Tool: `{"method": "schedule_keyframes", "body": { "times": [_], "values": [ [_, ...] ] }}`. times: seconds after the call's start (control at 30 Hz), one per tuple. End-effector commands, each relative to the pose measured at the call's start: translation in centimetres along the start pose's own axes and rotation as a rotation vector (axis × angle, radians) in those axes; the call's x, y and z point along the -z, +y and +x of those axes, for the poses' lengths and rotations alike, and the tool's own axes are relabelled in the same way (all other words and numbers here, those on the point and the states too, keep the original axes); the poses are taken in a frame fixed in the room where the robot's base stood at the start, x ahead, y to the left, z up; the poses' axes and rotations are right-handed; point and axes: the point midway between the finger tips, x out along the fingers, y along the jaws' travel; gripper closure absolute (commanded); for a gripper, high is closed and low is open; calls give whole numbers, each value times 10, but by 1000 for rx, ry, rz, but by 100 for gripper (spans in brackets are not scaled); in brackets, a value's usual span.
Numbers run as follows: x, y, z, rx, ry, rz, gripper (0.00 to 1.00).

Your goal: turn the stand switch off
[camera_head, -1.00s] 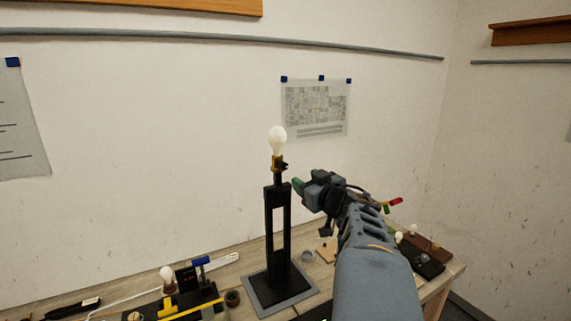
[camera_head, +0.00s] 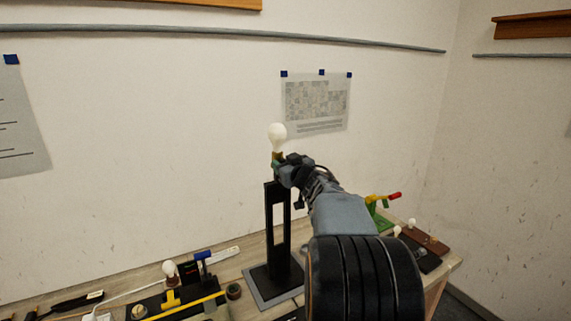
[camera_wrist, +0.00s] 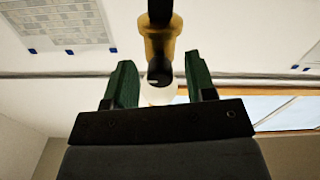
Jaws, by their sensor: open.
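The black lamp stand (camera_head: 270,225) stands upright on the bench with a white bulb (camera_head: 277,136) in a brass-coloured socket (camera_head: 276,157) at its top. My gripper (camera_head: 281,166) is at the socket's right side in the head view and hides the switch there. In the wrist view the socket (camera_wrist: 160,42) comes down from the top edge. A black switch knob (camera_wrist: 159,72) juts from it, between the green fingers of my open gripper (camera_wrist: 157,72). Gaps show on both sides of the knob. The bulb (camera_wrist: 158,94) is behind it, partly hidden.
A tool holder with a yellow bar (camera_head: 183,306) and a small bulb is on the bench left of the stand. A green and red tool (camera_head: 382,201) and a brown block (camera_head: 428,237) lie to the right.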

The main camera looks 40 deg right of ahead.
Motion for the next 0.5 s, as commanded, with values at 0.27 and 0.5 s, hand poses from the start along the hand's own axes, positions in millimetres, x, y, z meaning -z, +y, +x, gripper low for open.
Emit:
{"method": "schedule_keyframes", "body": {
  "times": [0.27,0.5],
  "values": [
    [0,0,0,0,0,0,60],
    [0,0,0,0,0,0,83]
  ]
}}
